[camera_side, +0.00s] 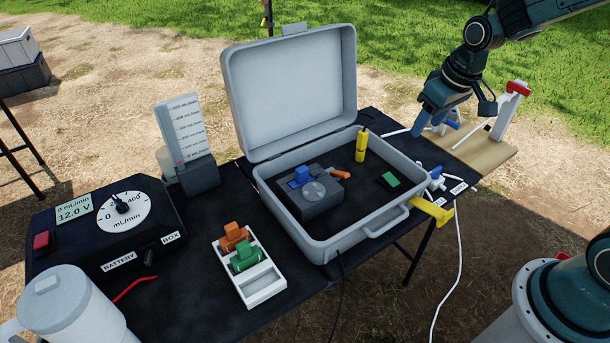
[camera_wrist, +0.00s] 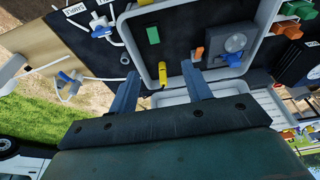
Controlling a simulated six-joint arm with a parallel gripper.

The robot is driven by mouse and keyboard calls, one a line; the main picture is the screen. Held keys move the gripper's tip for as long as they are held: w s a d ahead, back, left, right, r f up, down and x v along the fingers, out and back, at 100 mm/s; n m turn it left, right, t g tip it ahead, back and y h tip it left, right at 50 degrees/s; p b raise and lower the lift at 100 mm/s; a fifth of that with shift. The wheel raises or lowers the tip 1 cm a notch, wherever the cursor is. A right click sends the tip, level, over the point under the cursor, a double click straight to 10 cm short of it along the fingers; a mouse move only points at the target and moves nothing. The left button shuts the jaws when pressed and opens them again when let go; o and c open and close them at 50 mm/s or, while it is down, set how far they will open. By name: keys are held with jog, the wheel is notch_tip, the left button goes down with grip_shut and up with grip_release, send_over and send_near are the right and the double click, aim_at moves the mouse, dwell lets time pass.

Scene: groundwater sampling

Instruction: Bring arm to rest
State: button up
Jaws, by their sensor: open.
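My gripper (camera_wrist: 158,82) is open, with nothing between its two blue-grey fingers in the wrist view. In the side view my gripper (camera_side: 424,118) hangs over the right end of the black table, behind the grey case and close to the wooden board. Both fingers cannot be made out clearly there. The open grey case (camera_side: 345,247) holds a grey pump block (camera_side: 318,205) with a blue part on top, an upright yellow cylinder (camera_side: 361,146), an orange piece (camera_side: 341,174) and a green block (camera_side: 390,180).
A wooden board (camera_side: 480,152) with a white stand and red clamp (camera_side: 518,88) is at the right. White tubing and a blue-handled valve (camera_side: 436,176) lie beside the case. A battery box (camera_side: 105,240), white tray (camera_side: 265,290), graduated cylinder (camera_side: 185,130) and white jug (camera_side: 75,310) stand left.

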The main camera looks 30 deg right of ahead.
jog(key=s+a+r, duration=0.1)
jog(key=s+r, duration=0.2)
jog(key=s, duration=0.3)
jog(key=s+a+r+t, duration=0.1)
jog(key=s+a+r, duration=0.1)
jog(key=s+r, duration=0.2)
jog(key=s+a+r+t, duration=0.1)
jog(key=s+r, duration=0.3)
jog(key=s, duration=0.6)
jog(key=shift+s+a, duration=0.15)
jog(key=shift+a, duration=0.4)
jog(key=shift+r, duration=0.1)
